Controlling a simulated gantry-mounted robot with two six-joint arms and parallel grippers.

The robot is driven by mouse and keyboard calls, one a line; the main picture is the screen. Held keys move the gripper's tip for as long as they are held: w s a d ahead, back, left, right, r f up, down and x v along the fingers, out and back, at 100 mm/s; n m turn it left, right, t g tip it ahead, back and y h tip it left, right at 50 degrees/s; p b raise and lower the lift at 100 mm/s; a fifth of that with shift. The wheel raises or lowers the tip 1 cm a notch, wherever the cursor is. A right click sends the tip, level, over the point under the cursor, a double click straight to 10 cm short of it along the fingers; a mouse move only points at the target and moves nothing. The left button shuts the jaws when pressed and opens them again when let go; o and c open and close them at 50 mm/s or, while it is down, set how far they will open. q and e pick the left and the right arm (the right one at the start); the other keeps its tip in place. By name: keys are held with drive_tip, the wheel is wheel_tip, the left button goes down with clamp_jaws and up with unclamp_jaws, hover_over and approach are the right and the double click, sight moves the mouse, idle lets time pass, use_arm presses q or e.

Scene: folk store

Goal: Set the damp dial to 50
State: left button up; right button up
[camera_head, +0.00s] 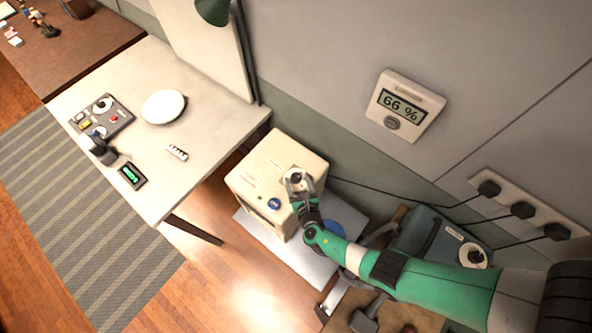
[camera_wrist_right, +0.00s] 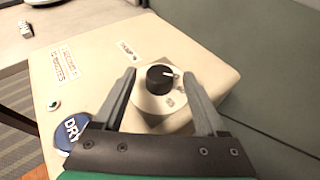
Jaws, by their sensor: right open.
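The damp dial is a black knob (camera_wrist_right: 160,79) with a white pointer line on a pale round plate, on top of a cream box (camera_head: 262,156). In the head view the dial (camera_head: 296,177) is partly covered by my right gripper (camera_head: 298,180). My right gripper also shows in the right wrist view (camera_wrist_right: 163,85), open, with one finger on each side of the knob and gaps to it. A wall display (camera_head: 405,104) reads 66 %. My left gripper is not in view.
A table (camera_head: 200,95) with a plate (camera_head: 164,106) stands to the left. Cables run along the wall.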

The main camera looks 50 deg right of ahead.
drive_tip(key=p+v, duration=0.3)
drive_tip(key=v, duration=0.6)
